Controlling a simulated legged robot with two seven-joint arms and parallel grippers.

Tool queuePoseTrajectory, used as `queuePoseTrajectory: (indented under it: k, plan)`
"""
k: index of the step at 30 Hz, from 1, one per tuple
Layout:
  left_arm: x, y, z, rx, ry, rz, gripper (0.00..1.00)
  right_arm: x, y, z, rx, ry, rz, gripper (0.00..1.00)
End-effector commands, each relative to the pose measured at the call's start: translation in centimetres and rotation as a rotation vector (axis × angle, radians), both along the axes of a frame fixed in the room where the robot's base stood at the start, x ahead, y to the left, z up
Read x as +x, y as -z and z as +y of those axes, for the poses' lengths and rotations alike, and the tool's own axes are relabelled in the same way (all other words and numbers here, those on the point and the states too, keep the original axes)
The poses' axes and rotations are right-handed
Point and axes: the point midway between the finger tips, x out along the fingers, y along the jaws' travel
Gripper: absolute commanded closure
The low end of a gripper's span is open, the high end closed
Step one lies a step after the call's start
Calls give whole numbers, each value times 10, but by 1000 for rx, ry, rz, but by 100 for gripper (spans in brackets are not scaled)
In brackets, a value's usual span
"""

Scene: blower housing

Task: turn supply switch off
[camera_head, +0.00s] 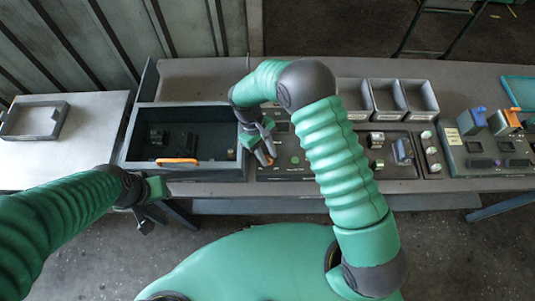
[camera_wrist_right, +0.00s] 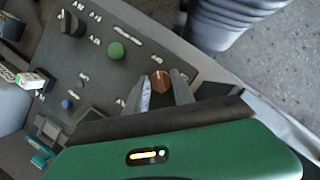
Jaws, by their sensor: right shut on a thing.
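A dark control panel (camera_wrist_right: 125,75) with printed labels fills much of the right wrist view; it also shows on the bench in the head view (camera_head: 292,172). An orange-brown knob (camera_wrist_right: 160,80) is at the panel's edge, and its label is too small to read. My right gripper (camera_wrist_right: 164,90) is shut on this knob, one finger on each side. In the head view my right gripper (camera_head: 267,150) reaches down at the panel's left part. My left gripper (camera_head: 147,218) hangs in front of the bench, away from the panel; its fingers are too small to judge.
A green knob (camera_wrist_right: 116,50) and a black rotary knob (camera_wrist_right: 73,23) are on the same panel. A dark open bin (camera_head: 217,173) with an orange-handled item stands left of the panel. Grey trays (camera_head: 388,100) stand behind it. Another panel (camera_head: 480,165) lies to the right.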

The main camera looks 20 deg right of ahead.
Motion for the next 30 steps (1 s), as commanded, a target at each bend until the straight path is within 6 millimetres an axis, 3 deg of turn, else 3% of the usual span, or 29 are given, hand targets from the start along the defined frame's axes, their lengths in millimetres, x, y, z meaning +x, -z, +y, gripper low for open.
queuePoseTrajectory:
  k: [1, 6, 17, 23, 30]
  plan:
    - [0, 0, 0, 0, 0, 0, 64, 3, 0, 1, 3, -1, -9, 69]
    - [0, 0, 0, 0, 0, 0, 64, 1, 0, 0, 1, 1, -5, 50]
    - [0, 3, 0, 0, 0, 0, 64, 2, -5, 2, 1, 1, -5, 50]
    - [0, 19, 0, 0, 0, 0, 64, 20, -44, 11, 2, 0, -9, 50]
    - [0, 34, 0, 0, 0, 0, 64, 44, -109, 25, 2, -1, -7, 50]
